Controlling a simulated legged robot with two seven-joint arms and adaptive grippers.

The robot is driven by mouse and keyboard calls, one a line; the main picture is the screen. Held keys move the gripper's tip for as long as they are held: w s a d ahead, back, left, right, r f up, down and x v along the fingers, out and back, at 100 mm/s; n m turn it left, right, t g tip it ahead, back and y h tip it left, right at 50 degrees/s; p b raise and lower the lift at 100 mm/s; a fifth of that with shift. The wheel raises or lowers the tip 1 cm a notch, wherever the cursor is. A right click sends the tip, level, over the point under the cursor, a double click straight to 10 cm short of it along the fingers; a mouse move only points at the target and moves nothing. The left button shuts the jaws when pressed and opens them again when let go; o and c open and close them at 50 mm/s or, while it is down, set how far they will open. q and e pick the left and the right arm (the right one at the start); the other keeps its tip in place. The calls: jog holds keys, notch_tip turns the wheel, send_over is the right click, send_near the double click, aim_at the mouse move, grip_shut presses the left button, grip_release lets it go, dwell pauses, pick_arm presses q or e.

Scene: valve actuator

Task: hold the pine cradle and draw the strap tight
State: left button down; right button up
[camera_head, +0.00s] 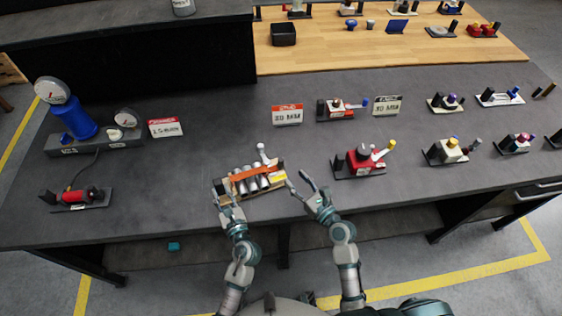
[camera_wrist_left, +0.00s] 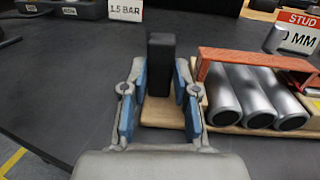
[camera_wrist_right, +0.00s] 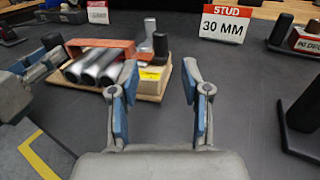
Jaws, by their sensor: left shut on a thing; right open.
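The pine cradle (camera_head: 270,188) lies near the front edge of the dark bench, holding several silver cylinders (camera_wrist_left: 262,92). An orange strap (camera_head: 256,173) runs across their tops; it also shows in the right wrist view (camera_wrist_right: 100,43). A black post (camera_wrist_left: 162,65) stands at the cradle's left end. My left gripper (camera_head: 222,191) is shut on that post, with one finger on each side. My right gripper (camera_head: 298,181) is open and empty, just right of the cradle. A grey post (camera_wrist_right: 150,27) and a black post (camera_wrist_right: 160,46) stand near the cradle's right end, beside a yellow label (camera_wrist_right: 150,75).
A "STUD 30 MM" sign (camera_wrist_right: 225,23) stands behind the cradle. A red device with a yellow-tipped lever (camera_head: 365,160) sits to the right. A gauge with a blue body (camera_head: 78,120) stands at left. Bench around the cradle is clear.

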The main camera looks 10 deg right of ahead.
aim_at(283, 164)
jog(key=x, duration=0.9)
jog(key=shift+w, duration=0.15)
grip_shut()
